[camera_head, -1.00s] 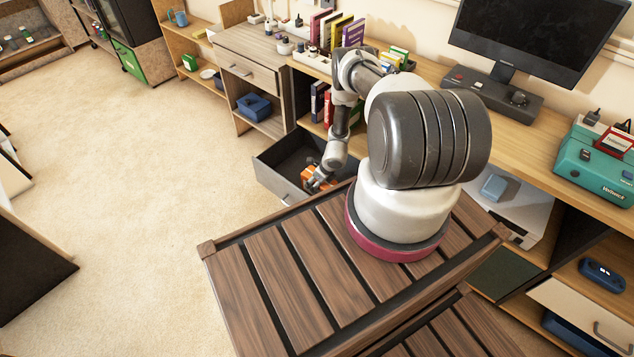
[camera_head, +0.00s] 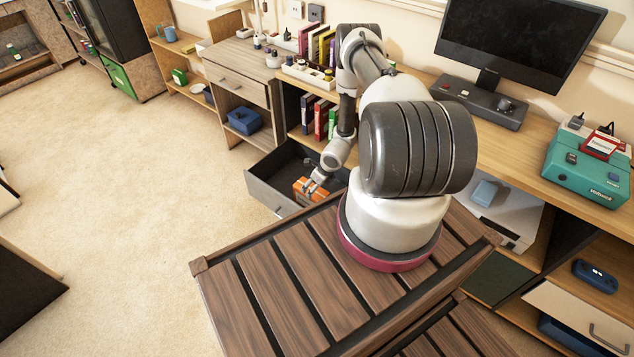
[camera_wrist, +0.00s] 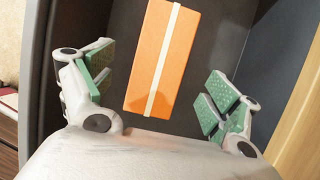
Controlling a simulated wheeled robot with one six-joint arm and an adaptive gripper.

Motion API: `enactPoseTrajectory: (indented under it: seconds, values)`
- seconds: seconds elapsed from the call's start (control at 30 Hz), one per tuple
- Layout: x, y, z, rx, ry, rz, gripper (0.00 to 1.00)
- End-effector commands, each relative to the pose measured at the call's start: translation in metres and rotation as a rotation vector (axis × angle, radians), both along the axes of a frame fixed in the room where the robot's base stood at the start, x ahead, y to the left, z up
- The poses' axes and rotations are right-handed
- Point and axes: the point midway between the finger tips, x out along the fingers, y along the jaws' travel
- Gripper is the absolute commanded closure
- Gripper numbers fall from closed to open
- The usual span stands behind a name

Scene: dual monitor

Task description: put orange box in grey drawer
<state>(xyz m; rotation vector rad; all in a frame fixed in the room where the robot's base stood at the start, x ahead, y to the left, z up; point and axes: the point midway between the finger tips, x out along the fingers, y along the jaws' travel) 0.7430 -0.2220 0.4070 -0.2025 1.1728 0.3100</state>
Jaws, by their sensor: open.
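The orange box (camera_wrist: 161,60) has a pale strip along its length and lies on the dark floor of the open grey drawer (camera_wrist: 125,40) in the wrist view. In the head view the box (camera_head: 309,190) shows near the front of the pulled-out drawer (camera_head: 262,190), partly hidden by my gripper. My gripper (camera_wrist: 158,92) is open, with green-padded fingers spread on either side of the box and clear gaps to it. In the head view my gripper (camera_head: 318,181) is at the drawer, just above the box.
My slatted wooden platform edge lies close to the drawer front. Books (camera_head: 318,117) stand in the shelf above and behind the drawer. The desk holds a monitor (camera_head: 520,40) and a teal case (camera_head: 588,165). Open floor (camera_head: 120,170) lies to the left.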

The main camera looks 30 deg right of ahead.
Motion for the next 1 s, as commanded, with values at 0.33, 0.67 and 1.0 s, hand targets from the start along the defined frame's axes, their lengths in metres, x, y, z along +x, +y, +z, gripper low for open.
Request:
enactPoseTrajectory:
  seconds: [0.33, 0.67, 1.0]
  values:
    - [-0.013, -0.004, 0.033, 0.0, 0.0, 0.0, 0.11]
    - [0.049, 0.003, 0.153, -0.06, -0.168, 0.288, 0.11]
    - [0.065, 0.076, 0.423, -0.229, -0.47, 1.029, 0.11]
